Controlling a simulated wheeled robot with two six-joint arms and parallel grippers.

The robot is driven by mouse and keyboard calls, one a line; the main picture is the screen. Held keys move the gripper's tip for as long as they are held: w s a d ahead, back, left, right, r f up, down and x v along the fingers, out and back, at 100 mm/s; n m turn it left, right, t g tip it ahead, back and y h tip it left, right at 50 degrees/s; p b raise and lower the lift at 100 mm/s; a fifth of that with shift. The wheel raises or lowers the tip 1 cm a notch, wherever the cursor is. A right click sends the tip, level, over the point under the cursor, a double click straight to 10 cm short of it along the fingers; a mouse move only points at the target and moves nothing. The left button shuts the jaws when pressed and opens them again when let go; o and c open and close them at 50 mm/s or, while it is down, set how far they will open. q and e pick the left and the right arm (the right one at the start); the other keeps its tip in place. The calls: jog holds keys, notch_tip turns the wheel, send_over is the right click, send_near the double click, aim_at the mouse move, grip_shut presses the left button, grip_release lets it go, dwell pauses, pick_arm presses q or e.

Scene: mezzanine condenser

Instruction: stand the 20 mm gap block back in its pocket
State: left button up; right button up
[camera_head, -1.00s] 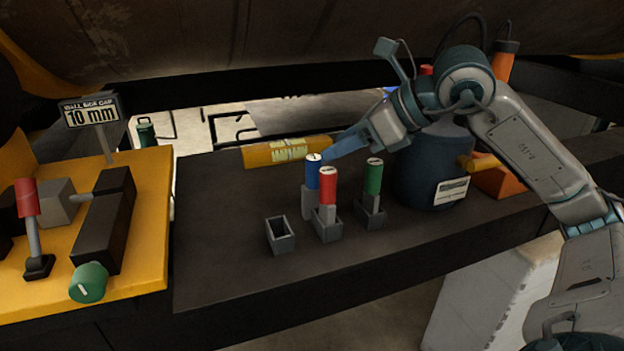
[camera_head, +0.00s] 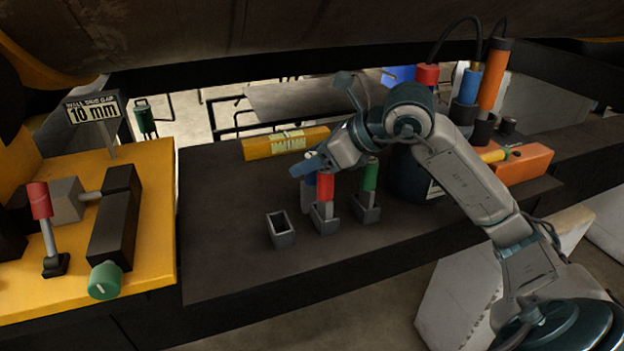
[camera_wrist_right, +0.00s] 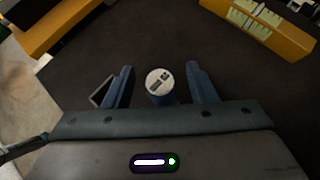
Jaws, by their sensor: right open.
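A blue-topped gap block (camera_head: 309,196) stands upright on the dark bench, behind and left of the red-topped block (camera_head: 325,187). Its top is hidden in the head view. An empty grey pocket (camera_head: 284,241) sits to its left. My right gripper (camera_head: 303,168) is over the blue-topped block. In the right wrist view the block's round white end (camera_wrist_right: 160,82) shows between the spread fingers of the gripper (camera_wrist_right: 160,74), with gaps on both sides. Its marking is too small to read. Part of a pocket (camera_wrist_right: 101,92) shows beyond one finger. My left gripper is out of view.
The red-topped block and the green-topped block (camera_head: 370,176) stand in pockets close to the right. A yellow labelled bar (camera_head: 286,143) lies behind. A dark blue round container (camera_head: 408,180) stands right. The bench left of the empty pocket is clear.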

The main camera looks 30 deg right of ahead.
jog(key=shift+c, duration=0.2)
grip_shut()
jog(key=shift+r, duration=0.1)
